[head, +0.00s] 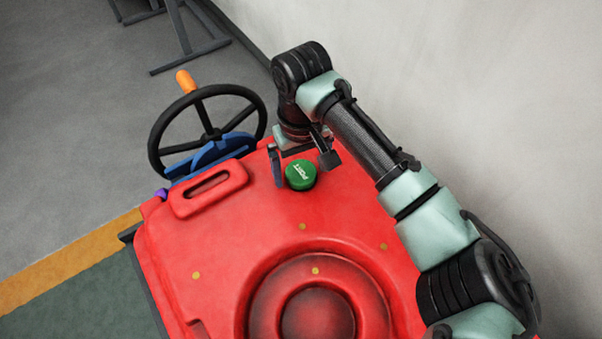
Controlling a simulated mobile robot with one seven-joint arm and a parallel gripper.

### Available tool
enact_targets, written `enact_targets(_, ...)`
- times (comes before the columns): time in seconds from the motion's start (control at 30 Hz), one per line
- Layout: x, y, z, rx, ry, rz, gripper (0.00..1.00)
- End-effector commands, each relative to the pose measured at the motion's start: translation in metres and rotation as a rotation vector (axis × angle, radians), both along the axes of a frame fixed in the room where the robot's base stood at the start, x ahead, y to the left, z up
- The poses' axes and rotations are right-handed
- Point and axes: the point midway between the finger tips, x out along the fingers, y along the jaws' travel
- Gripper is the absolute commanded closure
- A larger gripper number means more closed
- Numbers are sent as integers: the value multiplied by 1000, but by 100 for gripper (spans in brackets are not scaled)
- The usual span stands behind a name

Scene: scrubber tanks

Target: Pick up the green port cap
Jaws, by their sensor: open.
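The cap's top is mostly visible.
A black steering wheel (153,142) with an orange knob (185,80) stands left of the gripper. A red raised handle (209,188) and a large round red lid (318,312) are on the tank. A pale wall (490,100) runs along the right.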

Motion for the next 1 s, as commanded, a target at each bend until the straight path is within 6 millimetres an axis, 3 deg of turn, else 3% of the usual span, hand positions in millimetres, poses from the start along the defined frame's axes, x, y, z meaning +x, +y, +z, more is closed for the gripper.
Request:
enact_targets(0.17, 0, 0, 0, 0, 0, 0, 4)
enact_targets(0.7, 0, 0, 1, 0, -1, 0, 99)
enact_targets(1.0, 1, 0, 8, 1, -3, 0, 99)
